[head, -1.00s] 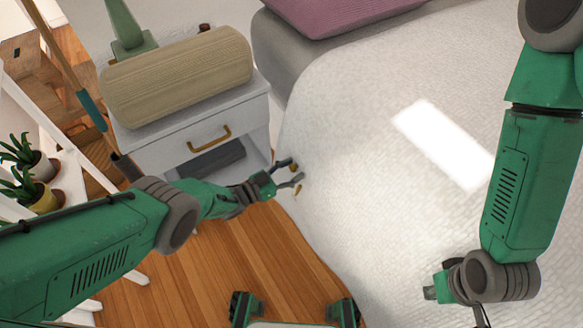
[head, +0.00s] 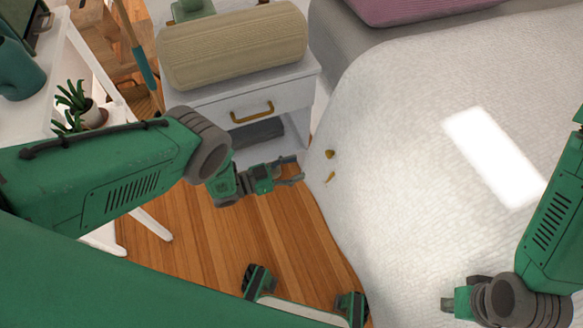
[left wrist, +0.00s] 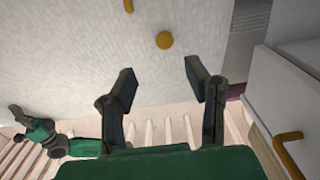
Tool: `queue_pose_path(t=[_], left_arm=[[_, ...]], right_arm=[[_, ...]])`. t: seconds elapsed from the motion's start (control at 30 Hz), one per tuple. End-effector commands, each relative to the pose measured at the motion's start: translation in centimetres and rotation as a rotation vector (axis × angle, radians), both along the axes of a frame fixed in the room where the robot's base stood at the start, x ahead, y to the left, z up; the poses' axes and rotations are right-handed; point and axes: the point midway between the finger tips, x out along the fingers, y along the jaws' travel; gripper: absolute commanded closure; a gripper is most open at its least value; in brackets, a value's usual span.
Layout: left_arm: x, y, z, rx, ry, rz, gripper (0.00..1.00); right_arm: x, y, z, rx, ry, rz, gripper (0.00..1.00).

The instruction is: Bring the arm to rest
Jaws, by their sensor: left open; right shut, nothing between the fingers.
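My left gripper (head: 291,172) is open and empty in the head view, in front of the nightstand and just left of the bed's draped side. In the left wrist view its two dark fingers (left wrist: 163,84) stand wide apart with nothing between them. My left arm comes in from the left, bent at the elbow.
A white nightstand (head: 220,113) with a gold handle carries a beige bolster (head: 233,46). The white-covered bed (head: 410,150) fills the right; a small gold knob (head: 329,153) shows at its side. Potted plants (head: 88,108) stand on a white shelf at left. Wooden floor (head: 240,240) is below.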

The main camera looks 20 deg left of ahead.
Motion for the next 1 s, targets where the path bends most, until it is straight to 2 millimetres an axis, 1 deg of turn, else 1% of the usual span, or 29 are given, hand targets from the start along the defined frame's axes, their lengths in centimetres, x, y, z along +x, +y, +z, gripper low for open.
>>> queue_pose_path(t=[0.03,0.13,0.67,0.77,0.87,0.97,1.0], left_arm=[[-0.2,0.4,0.0,0.001,0.000,0.000,0.57],[-0.5,0.7,0.0,0.001,-0.001,0.000,0.57],[-0.5,0.7,0.0,0.000,0.000,0.000,0.57],[-0.3,1.2,0.1,0.013,0.012,0.018,0.57],[0.5,2.9,0.2,0.068,0.066,0.091,0.57],[0.9,6.0,0.5,0.165,0.179,0.221,0.57],[0.7,7.4,0.7,0.210,0.238,0.281,0.57]], right_arm=[[0.0,0.0,0.0,0.000,0.000,0.000,1.00],[0.0,0.0,0.0,0.000,0.000,0.000,1.00],[0.2,0.0,-0.1,0.000,0.002,0.000,1.00],[0.2,0.0,0.1,0.000,0.002,0.000,1.00],[0.2,0.0,0.5,0.000,0.003,0.000,1.00],[0.2,0.0,1.3,0.000,0.003,0.000,1.00],[0.2,0.0,1.7,0.000,0.003,0.000,1.00]])
